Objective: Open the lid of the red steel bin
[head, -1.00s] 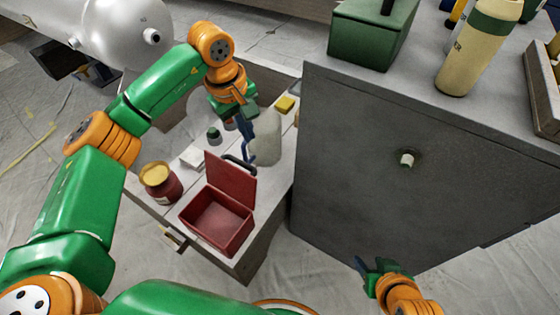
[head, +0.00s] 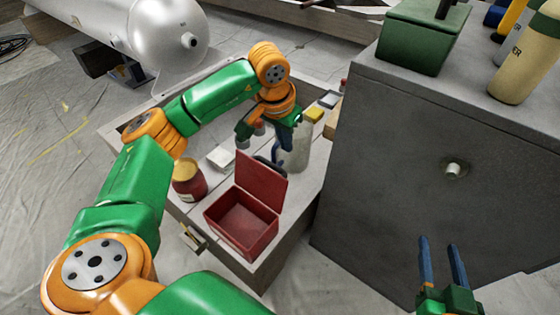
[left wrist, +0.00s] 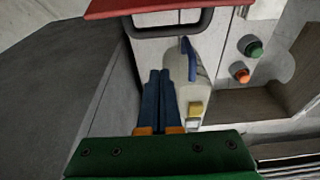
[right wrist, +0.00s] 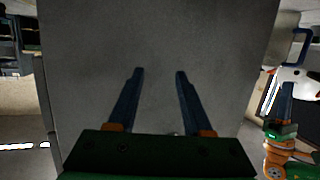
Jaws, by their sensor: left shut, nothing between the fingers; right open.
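The red steel bin (head: 240,222) stands on the low wooden workbench in the head view. Its lid (head: 261,181) is raised, tilted up at the back, and the inside looks empty. The lid's dark handle (left wrist: 172,25) shows at the top of the left wrist view, apart from the fingers. My left gripper (head: 277,148) is behind the raised lid, partly hidden by it. Its blue fingers (left wrist: 160,75) are together with nothing between them. My right gripper (head: 440,243) is open and empty in front of the grey cabinet.
A dark red jar (head: 188,181) stands left of the bin. A pale bottle (head: 299,148) stands behind the lid, close to my left gripper. The tall grey cabinet (head: 390,170) blocks the right side and carries a green box (head: 420,42) and bottles.

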